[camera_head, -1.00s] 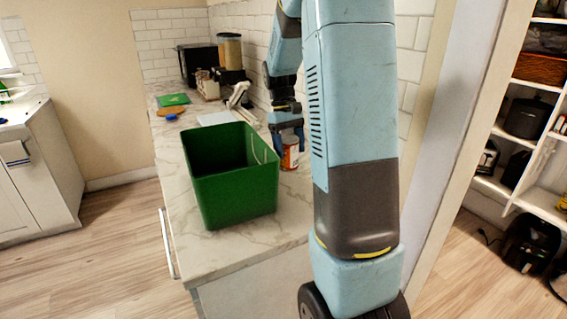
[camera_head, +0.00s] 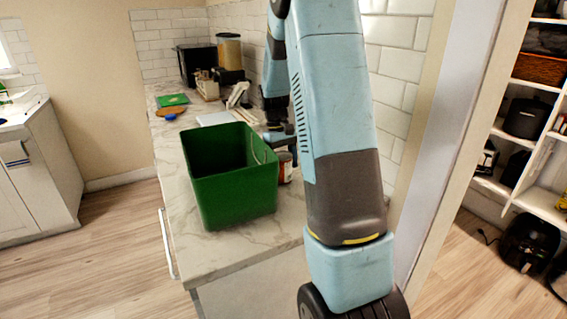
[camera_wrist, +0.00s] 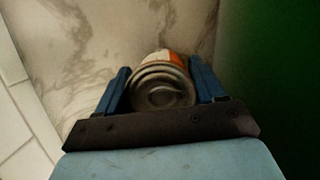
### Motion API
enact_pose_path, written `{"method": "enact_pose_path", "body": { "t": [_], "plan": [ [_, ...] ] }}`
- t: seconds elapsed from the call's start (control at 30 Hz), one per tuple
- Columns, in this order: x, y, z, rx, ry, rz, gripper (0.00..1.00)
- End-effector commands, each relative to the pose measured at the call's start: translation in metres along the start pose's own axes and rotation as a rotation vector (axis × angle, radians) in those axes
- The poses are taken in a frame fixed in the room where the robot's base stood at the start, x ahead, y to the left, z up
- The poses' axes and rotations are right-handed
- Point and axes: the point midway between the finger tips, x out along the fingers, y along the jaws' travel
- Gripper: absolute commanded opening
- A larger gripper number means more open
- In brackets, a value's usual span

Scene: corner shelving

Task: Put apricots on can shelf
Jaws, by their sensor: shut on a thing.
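The can (camera_head: 285,168), white and orange with a metal end, is right beside the green bin on the counter. Its label is too small to read. In the wrist view the can (camera_wrist: 160,85) lies between the two blue fingers, with its round metal end towards the camera. My gripper (camera_wrist: 162,80) is shut on it. In the head view my gripper (camera_head: 283,146) is partly hidden behind my arm and the bin. I cannot tell whether the can touches the counter. The pantry shelves (camera_head: 540,86) stand at the far right.
The green bin (camera_head: 231,191) stands open close to the can's left. A tiled wall (camera_head: 398,70) runs behind my arm. A wall edge (camera_head: 462,110) separates the counter (camera_head: 250,240) from the shelves. A black pot (camera_head: 528,118) occupies one shelf. Floor is clear left of the counter.

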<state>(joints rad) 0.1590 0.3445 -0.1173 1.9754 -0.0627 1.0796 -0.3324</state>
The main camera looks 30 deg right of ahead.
Motion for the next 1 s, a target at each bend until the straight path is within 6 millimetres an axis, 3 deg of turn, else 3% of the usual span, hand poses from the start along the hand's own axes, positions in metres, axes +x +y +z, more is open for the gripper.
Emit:
{"method": "enact_pose_path", "body": {
  "t": [0.1, 0.13, 0.37, 0.73, 1.0],
  "plan": [
    [0.002, 0.000, -0.001, 0.000, 0.000, 0.000, 0.18],
    [0.002, 0.000, -0.001, 0.000, 0.000, 0.000, 0.71],
    [0.001, -0.001, -0.001, -0.001, 0.000, 0.000, 0.93],
    [-0.005, 0.000, -0.001, -0.001, 0.002, 0.001, 0.94],
    [-0.050, 0.000, -0.001, -0.002, 0.004, 0.002, 0.94]
  ]
}}
